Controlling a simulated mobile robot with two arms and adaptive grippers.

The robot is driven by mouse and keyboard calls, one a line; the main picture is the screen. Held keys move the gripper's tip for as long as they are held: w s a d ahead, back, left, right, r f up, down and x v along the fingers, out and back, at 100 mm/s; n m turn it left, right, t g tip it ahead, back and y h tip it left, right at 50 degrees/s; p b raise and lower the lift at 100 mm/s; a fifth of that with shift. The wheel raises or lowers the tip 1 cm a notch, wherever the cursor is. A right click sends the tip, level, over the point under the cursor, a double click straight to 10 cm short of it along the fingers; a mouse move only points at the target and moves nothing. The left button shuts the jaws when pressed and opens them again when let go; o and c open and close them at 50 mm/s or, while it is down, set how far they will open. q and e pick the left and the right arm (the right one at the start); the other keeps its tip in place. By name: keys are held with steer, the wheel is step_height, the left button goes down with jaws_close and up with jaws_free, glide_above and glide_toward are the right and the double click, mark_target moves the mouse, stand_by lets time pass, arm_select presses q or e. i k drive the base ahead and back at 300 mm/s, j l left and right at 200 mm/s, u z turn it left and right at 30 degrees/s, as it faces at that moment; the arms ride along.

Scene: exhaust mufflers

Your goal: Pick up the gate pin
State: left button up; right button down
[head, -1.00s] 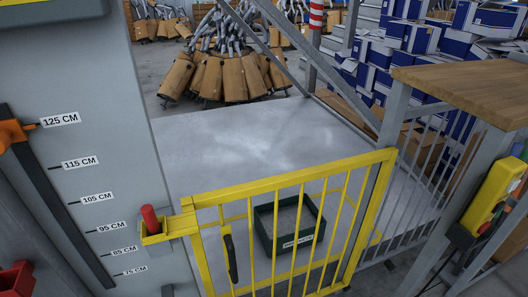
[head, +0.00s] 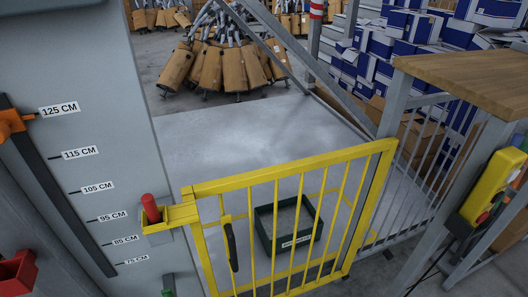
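The gate pin, a red upright cylinder (head: 151,207), stands in the yellow latch bracket (head: 172,217) at the left end of the yellow barred gate (head: 283,174). Only its upper part shows; its lower part is hidden inside the bracket. The bracket is against the grey column with the height marks. The gate looks closed across the platform opening. Neither of my grippers is in view.
A dark green crate (head: 264,238) sits on the grey platform (head: 235,140) behind the gate. A wood-topped stand (head: 478,84) with a yellow control box (head: 492,187) is at right. A red bin (head: 17,272) is at lower left. Mufflers and blue-white boxes are piled behind.

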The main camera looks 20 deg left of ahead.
mark_target(148, 202)
steer(key=u, duration=1.3)
